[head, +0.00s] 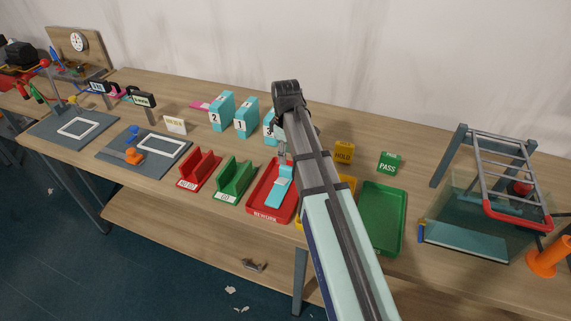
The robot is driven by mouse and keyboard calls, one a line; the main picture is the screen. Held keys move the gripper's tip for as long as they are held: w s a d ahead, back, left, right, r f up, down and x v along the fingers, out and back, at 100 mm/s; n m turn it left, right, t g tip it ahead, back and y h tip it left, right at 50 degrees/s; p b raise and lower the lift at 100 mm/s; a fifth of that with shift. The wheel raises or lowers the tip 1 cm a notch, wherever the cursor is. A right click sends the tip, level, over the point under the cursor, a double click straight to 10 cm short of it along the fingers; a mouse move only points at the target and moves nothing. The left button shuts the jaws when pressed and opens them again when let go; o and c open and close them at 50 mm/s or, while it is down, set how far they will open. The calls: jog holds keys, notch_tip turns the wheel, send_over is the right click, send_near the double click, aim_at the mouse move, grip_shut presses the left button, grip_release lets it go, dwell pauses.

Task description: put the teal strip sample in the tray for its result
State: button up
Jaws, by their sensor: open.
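The teal strip sample (279,192) lies in the red tray (258,205), whose front label seems to read REWORK. It looks slightly tilted, and my arm passes close to its right side. My gripper (284,157) is open, just above the strip's far end; its fingers are small and partly hidden by my arm. A yellow tray (348,184) is mostly hidden behind my arm. A green tray (382,218) to the right is empty. A yellow HOLD sign (344,152) and a green PASS sign (389,162) stand behind the trays.
Red (199,171) and green (235,180) slotted holders stand left of the red tray. Teal numbered blocks (221,111) stand behind them. A glass tank with a ladder-like frame (505,165) stands at right. Grey mats (145,150) lie at left.

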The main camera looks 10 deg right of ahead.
jog(key=shift+r+b, duration=0.3)
jog(key=shift+r, duration=2.1)
